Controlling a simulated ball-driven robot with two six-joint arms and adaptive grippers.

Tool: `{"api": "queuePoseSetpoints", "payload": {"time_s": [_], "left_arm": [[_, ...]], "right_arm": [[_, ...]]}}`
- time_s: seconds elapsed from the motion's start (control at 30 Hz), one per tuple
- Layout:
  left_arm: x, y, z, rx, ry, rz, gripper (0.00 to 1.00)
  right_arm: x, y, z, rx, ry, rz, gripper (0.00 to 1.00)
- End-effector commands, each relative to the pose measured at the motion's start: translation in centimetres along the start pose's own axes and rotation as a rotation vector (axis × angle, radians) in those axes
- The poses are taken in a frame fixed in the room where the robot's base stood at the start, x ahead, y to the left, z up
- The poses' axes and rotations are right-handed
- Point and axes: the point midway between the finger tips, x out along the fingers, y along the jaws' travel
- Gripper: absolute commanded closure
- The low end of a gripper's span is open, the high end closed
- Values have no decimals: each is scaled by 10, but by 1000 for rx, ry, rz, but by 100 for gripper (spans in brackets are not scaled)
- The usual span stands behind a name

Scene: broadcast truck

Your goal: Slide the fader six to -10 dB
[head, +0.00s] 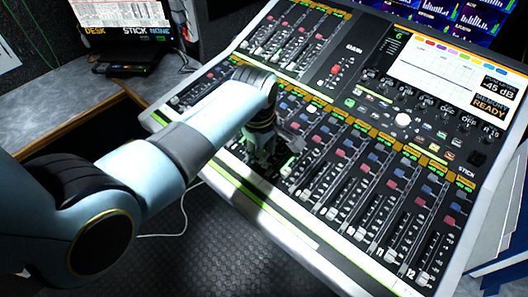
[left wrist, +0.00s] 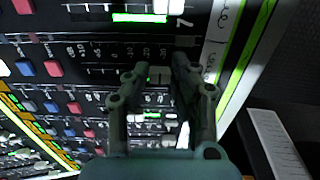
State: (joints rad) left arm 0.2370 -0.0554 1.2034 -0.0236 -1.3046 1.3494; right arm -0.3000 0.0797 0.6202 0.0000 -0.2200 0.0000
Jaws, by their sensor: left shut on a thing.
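The mixing console (head: 345,75) fills the right of the head view, with fader strips along its near half. My left gripper (head: 264,158) is down on the near part of a strip, left of the several numbered faders. In the left wrist view my gripper (left wrist: 158,76) is shut on a pale fader cap, fader six (left wrist: 157,71), on the strip beside the one marked 7 (left wrist: 182,22). The fingers hide most of the cap and its slot, and the head view hides the cap. The console screen (head: 492,88) reads -45 dB, with a green 6 above the strips. My right gripper is not in view.
Neighbouring fader caps stand close on both sides, one (left wrist: 160,8) on strip 7 and another (left wrist: 152,116) beyond. A green-edged front rail (head: 262,208) borders the strips. A desk (head: 60,100) with a laptop (head: 120,25) stands at the left.

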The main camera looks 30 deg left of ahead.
Motion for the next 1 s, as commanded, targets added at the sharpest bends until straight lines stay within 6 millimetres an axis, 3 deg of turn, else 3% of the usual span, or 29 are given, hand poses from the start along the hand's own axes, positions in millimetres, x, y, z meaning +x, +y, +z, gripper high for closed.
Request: {"api": "queuePoseSetpoints", "payload": {"time_s": [0.2, 0.47, 0.5, 0.67, 1.0], "left_arm": [[1, 31, 0, 0, 0, 3, 100], [0, 31, 0, 1, 0, 0, 100], [0, 31, 0, 1, 0, 0, 75], [0, 32, 0, 1, 0, 1, 54], [-5, 32, 0, 0, 1, 2, 54]], "right_arm": [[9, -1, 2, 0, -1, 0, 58], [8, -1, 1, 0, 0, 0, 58], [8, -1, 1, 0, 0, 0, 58], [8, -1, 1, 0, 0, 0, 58], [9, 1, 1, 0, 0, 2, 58]]}}
